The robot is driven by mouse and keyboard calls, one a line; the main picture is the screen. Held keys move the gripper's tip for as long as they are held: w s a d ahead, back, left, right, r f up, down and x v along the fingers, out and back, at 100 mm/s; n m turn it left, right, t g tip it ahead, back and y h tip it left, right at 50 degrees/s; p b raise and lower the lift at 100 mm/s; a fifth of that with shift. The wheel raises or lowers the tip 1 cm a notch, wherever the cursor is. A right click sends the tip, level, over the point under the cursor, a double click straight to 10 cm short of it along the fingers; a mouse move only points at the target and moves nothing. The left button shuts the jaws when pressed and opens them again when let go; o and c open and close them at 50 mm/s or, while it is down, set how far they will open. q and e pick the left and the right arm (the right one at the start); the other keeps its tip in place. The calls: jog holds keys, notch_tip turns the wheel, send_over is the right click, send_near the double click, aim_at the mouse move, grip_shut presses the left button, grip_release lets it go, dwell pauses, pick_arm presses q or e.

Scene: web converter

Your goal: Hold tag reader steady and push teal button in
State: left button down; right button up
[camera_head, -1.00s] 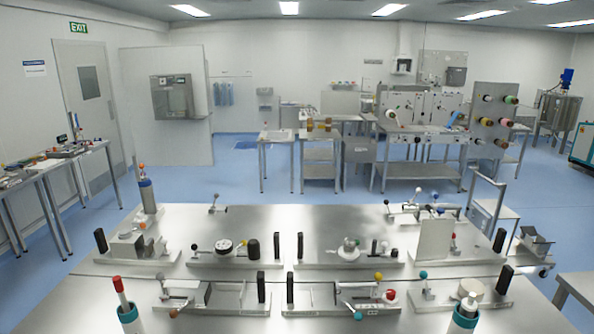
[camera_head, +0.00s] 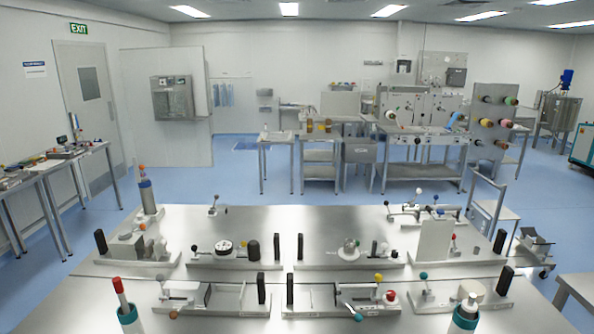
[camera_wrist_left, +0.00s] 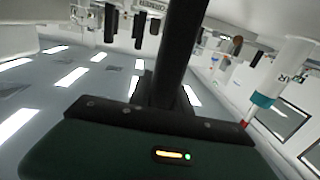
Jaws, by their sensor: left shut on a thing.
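In the left wrist view, which is upside down, a dark bar, which looks like my left gripper's fingers (camera_wrist_left: 185,50), rises from a bolted black strip. Below is a dark green housing (camera_wrist_left: 110,150) with an orange light strip and a green light. The fingers look closed together; what they grip cannot be made out. In the head view, a small teal ball knob (camera_head: 423,275) stands on the front right fixture (camera_head: 430,300). A blue-teal knob (camera_head: 359,317) is at the front middle fixture. I cannot tell which thing is the tag reader.
Several metal fixtures with black upright handles stand on the steel table (camera_head: 290,222). The table's middle back is clear.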

dwell(0.3)
jog(key=shift+f, duration=0.1)
jog(key=shift+s+f+b, duration=0.2)
jog(key=shift+f+b, duration=0.05)
jog(key=shift+b, duration=0.2)
dwell(0.3)
dwell(0.6)
